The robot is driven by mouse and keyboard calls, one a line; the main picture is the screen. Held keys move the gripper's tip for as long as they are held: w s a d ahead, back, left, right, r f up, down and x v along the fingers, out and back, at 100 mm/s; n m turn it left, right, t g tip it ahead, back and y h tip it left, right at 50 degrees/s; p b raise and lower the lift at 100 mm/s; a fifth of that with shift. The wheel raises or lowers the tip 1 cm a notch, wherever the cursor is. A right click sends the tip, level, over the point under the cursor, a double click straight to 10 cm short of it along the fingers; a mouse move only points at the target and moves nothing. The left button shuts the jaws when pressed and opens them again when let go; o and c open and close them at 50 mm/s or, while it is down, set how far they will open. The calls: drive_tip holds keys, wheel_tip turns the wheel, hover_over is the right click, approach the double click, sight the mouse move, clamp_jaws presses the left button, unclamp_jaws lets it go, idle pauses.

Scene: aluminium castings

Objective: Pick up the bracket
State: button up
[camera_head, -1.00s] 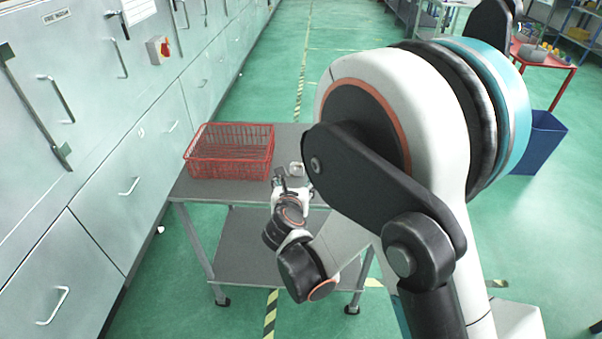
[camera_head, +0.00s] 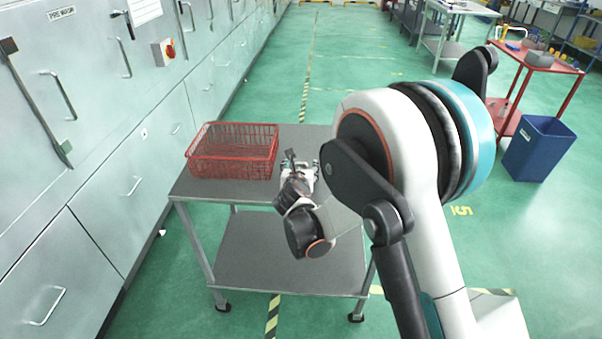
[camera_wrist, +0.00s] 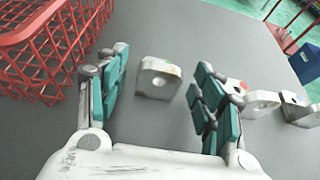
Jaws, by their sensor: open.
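A pale metal bracket (camera_wrist: 158,78) with a round hole in its face rests on the grey table top. In the wrist view it lies between and just ahead of the two finger pads, with gaps on both sides. My gripper (camera_wrist: 163,62) is open and empty, one teal-padded finger at each side. In the head view my gripper (camera_head: 299,165) is over the cart's top beside the red basket, and my wrist largely hides the bracket there.
A red wire basket (camera_wrist: 62,50) stands close to my left finger. Other castings (camera_wrist: 262,103) lie right of my right finger, partly hidden by it. The grey cart top (camera_head: 225,190) is otherwise clear. A blue bin (camera_head: 540,148) stands on the floor at right.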

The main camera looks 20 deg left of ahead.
drive_tip(key=shift+x, duration=0.8)
drive_tip(key=c, duration=1.2)
drive_tip(key=shift+o, duration=0.2)
drive_tip(key=shift+r, duration=0.15)
